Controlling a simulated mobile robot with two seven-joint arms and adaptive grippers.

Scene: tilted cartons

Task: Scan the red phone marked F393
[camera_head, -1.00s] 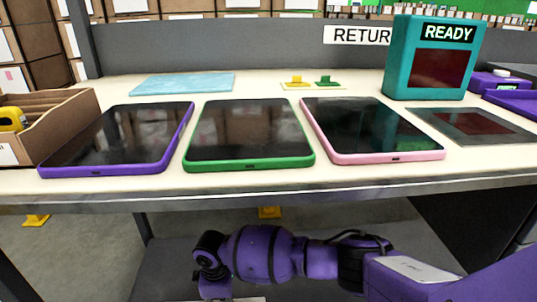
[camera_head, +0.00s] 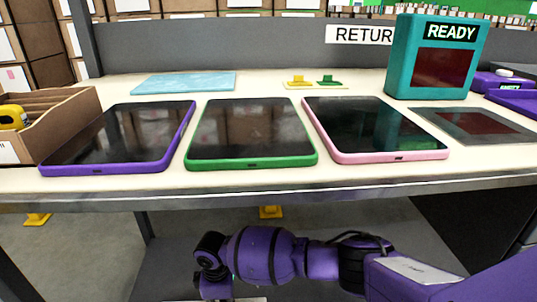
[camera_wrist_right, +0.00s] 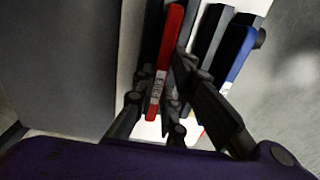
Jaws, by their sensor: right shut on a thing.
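In the right wrist view a red phone (camera_wrist_right: 171,50) stands on edge between the fingers of my right gripper (camera_wrist_right: 157,100), which is shut on it. A pale label with small characters, seemingly F393, is on its near end. A teal scanner box (camera_head: 398,57) with a lit READY sign and a dark red window stands at the back right of the table. A flat grey pad (camera_head: 440,118) with a dark red window lies in front of it. My right arm crosses below the table edge in the head view; its fingers are not clear there. My left gripper is not in view.
A blue phone (camera_wrist_right: 240,58) and dark slabs stand beside the red one. On the table (camera_head: 260,182) lie purple-, green- and pink-edged tablets (camera_head: 118,169) (camera_head: 250,162) (camera_head: 390,157). A carton (camera_head: 60,124) is at left, a light blue sheet (camera_head: 184,83) behind.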

